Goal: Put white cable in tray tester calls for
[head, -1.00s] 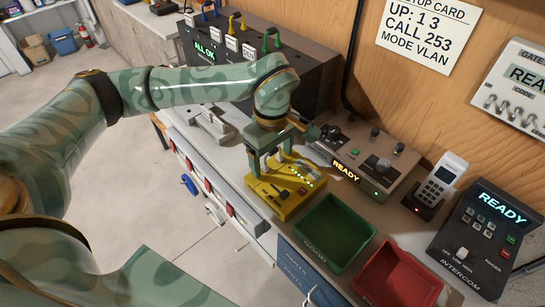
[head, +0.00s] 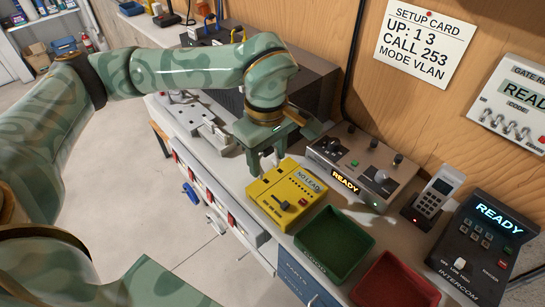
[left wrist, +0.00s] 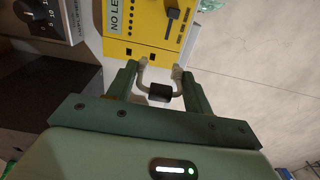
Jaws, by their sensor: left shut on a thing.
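My left gripper (head: 267,164) is shut on the white cable, just beyond the edge of the yellow tester (head: 290,194). In the left wrist view, the white cable (left wrist: 145,79) is a short loop with pale plugs and a black block in its middle, between my left fingers (left wrist: 160,82). Its plugs are close to the tester's edge sockets but look out of them. The tester's display reads NO LEAD. The green tray (head: 312,240), marked GOOD, stands in front of the tester. The red tray (head: 433,296) is right of it. My right gripper is out of view.
A control box (head: 365,168) reading READY stands behind the tester. A handset (head: 434,198) and an intercom (head: 487,240) are at the right. Metal fixtures (head: 200,117) lie on the bench at left. A setup card (head: 424,43) hangs on the wall.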

